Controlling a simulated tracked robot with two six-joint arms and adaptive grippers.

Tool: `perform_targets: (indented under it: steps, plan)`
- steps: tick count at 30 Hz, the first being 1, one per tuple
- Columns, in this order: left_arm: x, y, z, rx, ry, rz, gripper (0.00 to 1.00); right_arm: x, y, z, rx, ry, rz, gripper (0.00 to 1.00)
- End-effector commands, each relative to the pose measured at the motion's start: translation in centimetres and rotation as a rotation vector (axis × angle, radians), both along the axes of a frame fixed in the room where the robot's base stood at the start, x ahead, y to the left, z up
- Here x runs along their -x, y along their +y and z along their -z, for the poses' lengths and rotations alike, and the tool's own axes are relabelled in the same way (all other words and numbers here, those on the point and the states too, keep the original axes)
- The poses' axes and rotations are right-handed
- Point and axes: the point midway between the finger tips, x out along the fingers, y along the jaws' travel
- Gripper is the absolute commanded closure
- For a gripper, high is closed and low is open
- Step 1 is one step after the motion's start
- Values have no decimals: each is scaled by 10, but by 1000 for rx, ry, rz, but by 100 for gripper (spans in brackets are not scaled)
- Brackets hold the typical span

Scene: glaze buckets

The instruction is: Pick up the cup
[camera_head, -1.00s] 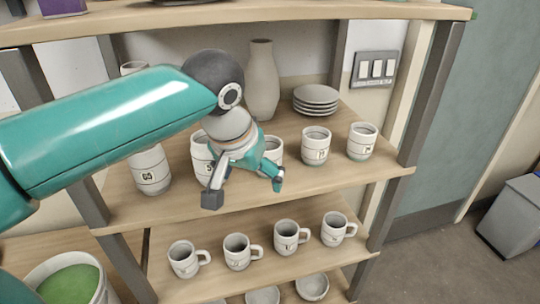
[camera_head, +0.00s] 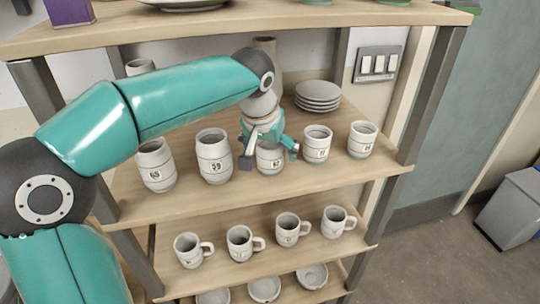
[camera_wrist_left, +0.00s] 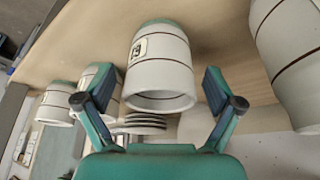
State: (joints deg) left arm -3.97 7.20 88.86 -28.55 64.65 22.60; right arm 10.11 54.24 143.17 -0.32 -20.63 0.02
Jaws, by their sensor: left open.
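A pale grey-white cup (camera_head: 269,160) with a dark number label stands upright on the middle shelf, in the row of cups. My left gripper (camera_head: 270,154) is open, with one finger on each side of this cup. In the left wrist view the cup (camera_wrist_left: 161,66) sits between the spread fingers of the left gripper (camera_wrist_left: 154,92), with visible gaps at both sides. The fingers partly cover it in the head view. My right gripper is not in view.
Cups labelled 65 (camera_head: 156,165) and 59 (camera_head: 214,157) stand to the left; two more cups (camera_head: 317,144) (camera_head: 362,139) stand to the right. Stacked plates (camera_head: 318,95) and a tall vase (camera_head: 264,45) are behind. Several handled mugs (camera_head: 239,243) fill the shelf below. The upper shelf (camera_head: 300,20) is overhead.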

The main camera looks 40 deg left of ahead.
Motion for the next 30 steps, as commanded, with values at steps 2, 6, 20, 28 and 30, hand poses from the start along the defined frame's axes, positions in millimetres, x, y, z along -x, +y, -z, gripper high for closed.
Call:
perform_targets:
  steps: [2,6,20,28,30]
  plan:
    - [0,0,0,0,0,0,7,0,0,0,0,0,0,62]
    - [0,0,0,0,1,0,21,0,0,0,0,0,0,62]
    - [0,0,0,0,-1,-1,80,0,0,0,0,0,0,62]
    - [0,0,-4,0,-1,0,80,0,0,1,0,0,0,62]
    - [0,0,-8,0,-1,-1,80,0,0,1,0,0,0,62]
